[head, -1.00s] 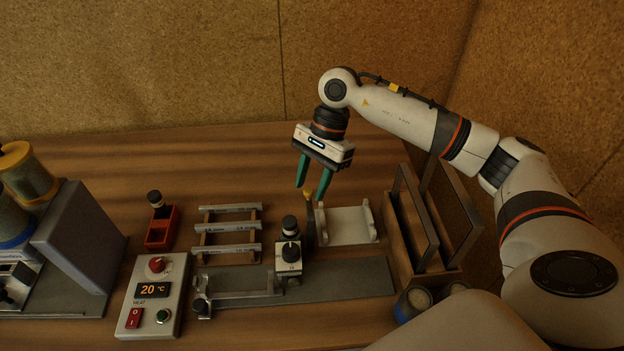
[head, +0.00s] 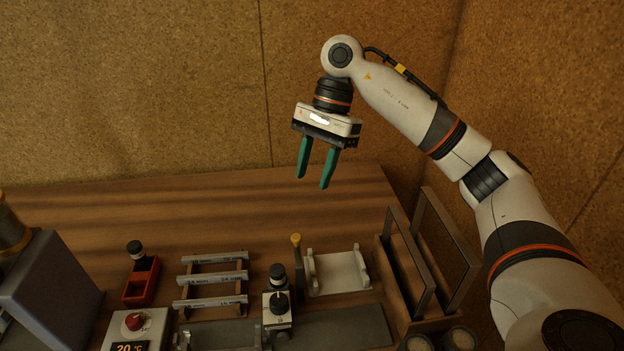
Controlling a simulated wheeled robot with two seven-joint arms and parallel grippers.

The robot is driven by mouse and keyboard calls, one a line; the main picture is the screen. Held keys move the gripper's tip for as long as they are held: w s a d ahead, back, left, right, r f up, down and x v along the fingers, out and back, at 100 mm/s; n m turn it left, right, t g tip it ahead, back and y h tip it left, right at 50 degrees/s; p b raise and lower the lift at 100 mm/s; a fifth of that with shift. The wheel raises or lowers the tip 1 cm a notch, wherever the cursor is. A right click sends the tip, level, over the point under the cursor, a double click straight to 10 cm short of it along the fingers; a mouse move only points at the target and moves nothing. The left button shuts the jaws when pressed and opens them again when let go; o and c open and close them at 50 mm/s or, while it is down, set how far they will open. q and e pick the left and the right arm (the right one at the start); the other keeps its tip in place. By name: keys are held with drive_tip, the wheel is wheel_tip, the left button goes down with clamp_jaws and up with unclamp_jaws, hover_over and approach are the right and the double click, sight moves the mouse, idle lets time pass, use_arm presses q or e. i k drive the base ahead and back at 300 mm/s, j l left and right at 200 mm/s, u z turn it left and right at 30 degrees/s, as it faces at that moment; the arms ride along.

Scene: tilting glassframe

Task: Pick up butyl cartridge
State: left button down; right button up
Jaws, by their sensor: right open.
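My right gripper (head: 315,172) is open and empty, fingers pointing down, raised above the back part of the wooden table. No object is plainly marked as the butyl cartridge. Two cylinders with pale round ends (head: 416,343) (head: 459,339) show at the bottom edge, in front of the wooden rack. A black-capped piece (head: 135,249) stands in a red holder (head: 141,284) at the left. A yellow cylinder (head: 10,232) is cut off at the left edge. The white cradle (head: 338,273) is empty. My left gripper is out of view.
A wooden rack (head: 402,298) holds upright dark frames at the right. Left of the cradle stand a yellow-tipped lever (head: 296,262), a black-knobbed device (head: 277,309) and a rack of metal bars (head: 214,281). A heater box (head: 133,325) is at lower left. The table's back (head: 180,205) is clear.

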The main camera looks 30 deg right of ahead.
sight(277, 271)
drive_tip(key=k+j, duration=1.55)
drive_tip(key=k, duration=0.15)
